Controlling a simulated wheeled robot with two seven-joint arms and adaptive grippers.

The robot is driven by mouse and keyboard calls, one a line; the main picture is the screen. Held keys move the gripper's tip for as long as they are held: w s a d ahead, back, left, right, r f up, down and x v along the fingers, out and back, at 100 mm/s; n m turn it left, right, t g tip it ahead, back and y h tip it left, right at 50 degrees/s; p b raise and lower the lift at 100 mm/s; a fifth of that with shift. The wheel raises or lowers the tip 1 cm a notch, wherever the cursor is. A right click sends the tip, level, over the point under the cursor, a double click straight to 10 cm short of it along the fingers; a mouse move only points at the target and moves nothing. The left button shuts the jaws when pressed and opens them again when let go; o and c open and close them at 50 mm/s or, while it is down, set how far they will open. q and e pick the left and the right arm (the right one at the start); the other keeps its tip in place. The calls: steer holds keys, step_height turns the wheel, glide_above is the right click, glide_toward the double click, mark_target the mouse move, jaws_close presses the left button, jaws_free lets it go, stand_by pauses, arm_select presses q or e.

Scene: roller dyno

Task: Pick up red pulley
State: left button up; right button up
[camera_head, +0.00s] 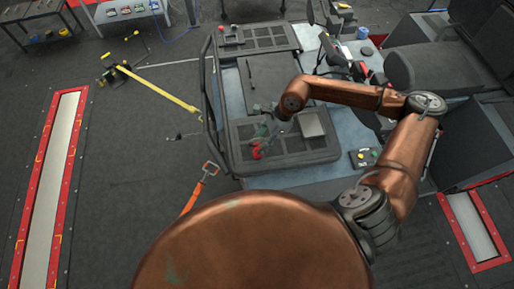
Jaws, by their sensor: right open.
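A small red piece (257,152), which looks like the red pulley, lies on the black panel of the machine near its front left corner. The gripper is open. My left gripper is not in view.
A dark bar frame (209,100) rises along the machine's left side. An orange strap with a hook (210,169) is beside it. A light box (313,124) sits right of the gripper. A yellow strap (160,88) crosses the floor at left. A seat (440,66) stands at right.

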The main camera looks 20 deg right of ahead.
mark_target(259, 145)
steer(key=p+x, duration=0.1)
steer(key=x, duration=0.2)
steer(key=shift+a+f, duration=0.1)
steer(key=shift+f, duration=0.15)
steer(key=shift+a+f+p, duration=0.15)
steer(key=shift+f+p, duration=0.15)
steer(key=shift+f, duration=0.2)
steer(key=shift+c, duration=0.7)
jaws_close()
